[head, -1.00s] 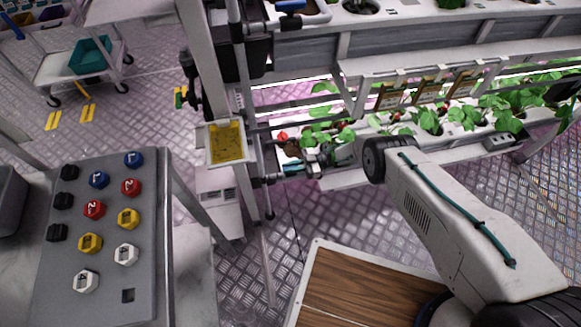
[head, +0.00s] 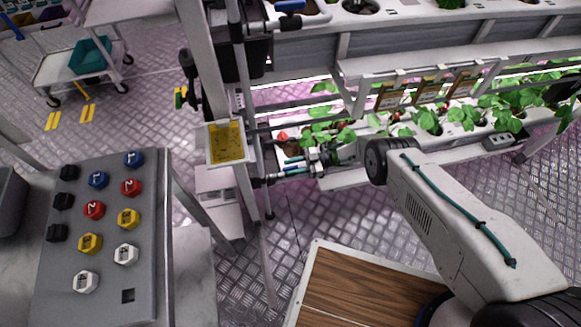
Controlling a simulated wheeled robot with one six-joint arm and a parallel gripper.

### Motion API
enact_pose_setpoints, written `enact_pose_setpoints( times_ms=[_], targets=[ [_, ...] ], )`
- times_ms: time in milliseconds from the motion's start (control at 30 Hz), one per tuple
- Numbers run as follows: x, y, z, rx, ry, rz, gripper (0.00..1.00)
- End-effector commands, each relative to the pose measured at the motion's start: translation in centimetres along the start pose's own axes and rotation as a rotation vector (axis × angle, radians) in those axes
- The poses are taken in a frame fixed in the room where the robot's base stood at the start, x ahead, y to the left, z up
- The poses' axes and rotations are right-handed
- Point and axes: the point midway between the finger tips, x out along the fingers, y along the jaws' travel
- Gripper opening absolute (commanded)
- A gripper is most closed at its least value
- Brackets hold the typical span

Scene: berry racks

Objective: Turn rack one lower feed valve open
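The lower feed valve shows as a small blue handle (head: 292,166) on the pipe at the lower level of the rack, left of its plants. My gripper (head: 314,164) is at the right end of this handle, small and partly merged with the pipe and leaves behind it. I cannot tell whether its fingers touch the handle or how far apart they are. The handle looks to lie roughly along the pipe, but its exact angle is too small to read. An upper valve with a blue handle (head: 290,6) sits on the upper pipe at the top edge.
A yellow label plate (head: 226,142) is fixed by the rack post. A grey panel (head: 128,268) with colored knobs stands at front left. Leafy plants (head: 466,117) fill the lower rack at right. A cart (head: 58,68) stands at back left. Metal floor (head: 245,262) is open below the rack.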

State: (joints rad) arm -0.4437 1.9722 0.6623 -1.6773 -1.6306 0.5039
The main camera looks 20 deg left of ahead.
Motion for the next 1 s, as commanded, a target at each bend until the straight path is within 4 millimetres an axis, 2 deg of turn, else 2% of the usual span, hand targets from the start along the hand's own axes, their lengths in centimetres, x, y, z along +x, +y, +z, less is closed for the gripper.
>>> enact_pose_setpoints(
  times_ms=[200, 400, 1000],
  targets=[
    [-4.0, 0.0, 0.0, -0.001, -0.001, 0.003, 0.35],
    [-6.3, 0.0, 0.1, 0.0, -0.001, 0.002, 0.35],
    [-6.7, 0.0, 0.0, 0.0, 0.0, 0.0, 0.35]
  ],
)
